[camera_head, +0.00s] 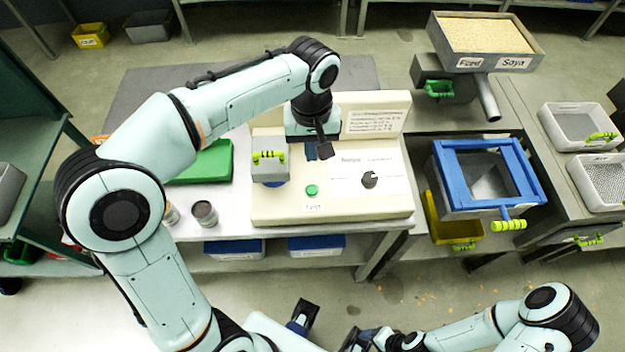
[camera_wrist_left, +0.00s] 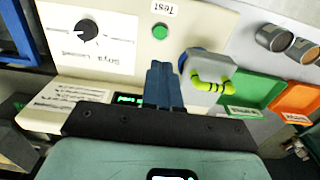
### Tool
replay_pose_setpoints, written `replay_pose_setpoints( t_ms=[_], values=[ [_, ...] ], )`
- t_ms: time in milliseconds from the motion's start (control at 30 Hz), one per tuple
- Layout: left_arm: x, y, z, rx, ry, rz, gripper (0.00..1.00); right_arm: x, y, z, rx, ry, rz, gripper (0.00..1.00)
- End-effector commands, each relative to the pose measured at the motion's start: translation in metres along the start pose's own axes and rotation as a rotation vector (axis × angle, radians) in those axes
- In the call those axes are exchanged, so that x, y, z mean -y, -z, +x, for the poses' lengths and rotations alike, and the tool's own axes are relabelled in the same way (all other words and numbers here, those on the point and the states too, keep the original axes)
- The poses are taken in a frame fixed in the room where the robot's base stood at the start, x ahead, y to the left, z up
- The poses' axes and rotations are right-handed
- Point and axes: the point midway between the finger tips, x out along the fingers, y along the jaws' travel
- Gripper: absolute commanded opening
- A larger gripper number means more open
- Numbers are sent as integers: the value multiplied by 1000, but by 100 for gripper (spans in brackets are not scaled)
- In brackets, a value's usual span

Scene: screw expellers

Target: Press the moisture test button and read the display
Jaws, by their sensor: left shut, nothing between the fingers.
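The moisture tester (camera_head: 345,208) is a cream console on the white bench. Its green button (camera_head: 312,190), labelled "Test", is uncovered and also shows in the left wrist view (camera_wrist_left: 160,31). My left gripper (camera_head: 319,152) is above the console, behind the button in the head view and apart from it. In the left wrist view its blue fingers (camera_wrist_left: 165,68) are together and empty. A dark display (camera_wrist_left: 130,99) with lit green characters is partly covered by my gripper; I cannot read it. My right gripper is low in the head view; its jaws are unclear.
A grey lid with a yellow-green handle (camera_head: 268,157) stands left of the button. A black knob (camera_head: 369,180) is to its right. Small cups (camera_head: 205,214) and a green tray (camera_head: 208,163) are left of the console. A blue-framed box (camera_head: 487,175) is at right.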

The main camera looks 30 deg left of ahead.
Motion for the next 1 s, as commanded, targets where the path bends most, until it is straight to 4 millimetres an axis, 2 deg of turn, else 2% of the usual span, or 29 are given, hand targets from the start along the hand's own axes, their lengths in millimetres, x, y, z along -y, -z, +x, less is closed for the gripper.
replay_pose_setpoints(
  t_ms=[167,600,800,1000],
  values=[
    [1,0,23,4,4,0,0,-2,-1,5,2,-1,0,67],
    [1,-1,112,5,4,0,0,-7,-2,18,6,-2,2,67],
    [1,-1,134,3,2,0,0,-8,-2,20,7,-2,2,67],
    [0,0,139,1,1,0,0,-8,-2,20,7,-2,2,67]
  ],
)
